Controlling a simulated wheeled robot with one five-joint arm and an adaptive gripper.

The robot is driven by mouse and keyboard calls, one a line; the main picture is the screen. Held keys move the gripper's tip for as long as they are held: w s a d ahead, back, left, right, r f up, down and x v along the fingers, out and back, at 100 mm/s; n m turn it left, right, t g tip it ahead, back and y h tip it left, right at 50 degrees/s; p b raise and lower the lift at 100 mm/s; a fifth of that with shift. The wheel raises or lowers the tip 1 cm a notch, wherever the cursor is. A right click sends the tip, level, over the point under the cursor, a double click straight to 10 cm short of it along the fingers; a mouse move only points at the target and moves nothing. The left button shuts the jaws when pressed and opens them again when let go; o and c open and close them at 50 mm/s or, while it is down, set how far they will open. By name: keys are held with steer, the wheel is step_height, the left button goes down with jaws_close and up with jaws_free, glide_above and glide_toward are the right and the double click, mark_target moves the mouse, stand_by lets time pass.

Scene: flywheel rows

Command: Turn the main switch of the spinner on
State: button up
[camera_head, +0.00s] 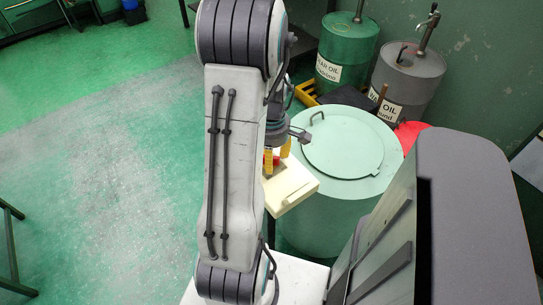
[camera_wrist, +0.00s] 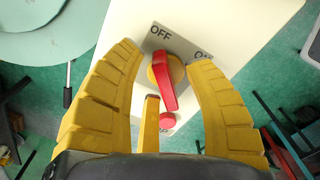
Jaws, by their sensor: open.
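The main switch shows in the wrist view as a red bar handle (camera_wrist: 164,78) on a yellow round base, on a grey plate marked OFF and ON. The upper end of the handle points toward OFF. My gripper (camera_wrist: 167,66) is open, with one yellow finger on each side of the handle and gaps between. The switch sits on a cream box (camera_head: 297,187), beside the green spinner drum (camera_head: 343,145) with a round lid. In the head view my yellow fingers (camera_head: 278,157) point down at the box, and the switch is mostly hidden.
A small red button (camera_wrist: 167,121) is below the handle in the wrist view. A green oil barrel (camera_head: 347,50) and a grey oil barrel (camera_head: 408,75) stand behind the drum. The green floor (camera_head: 100,170) on the left is mostly clear.

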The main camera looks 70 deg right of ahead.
steer(key=shift+o, duration=0.2)
jaws_close()
steer(key=shift+m, duration=0.3)
steer(key=m+b, duration=0.1)
steer(key=m, duration=0.2)
steer(key=shift+s+a+m, duration=0.1)
steer(key=shift+m, duration=0.3)
steer(key=m+b, duration=0.1)
steer(key=m, duration=0.3)
steer(key=shift+a, duration=0.15)
steer(key=m, duration=0.5)
steer(key=shift+a+b, duration=0.15)
steer(key=shift+b, duration=0.15)
steer(key=m, duration=0.4)
steer(key=shift+a, duration=0.15)
steer(key=shift+m, duration=0.4)
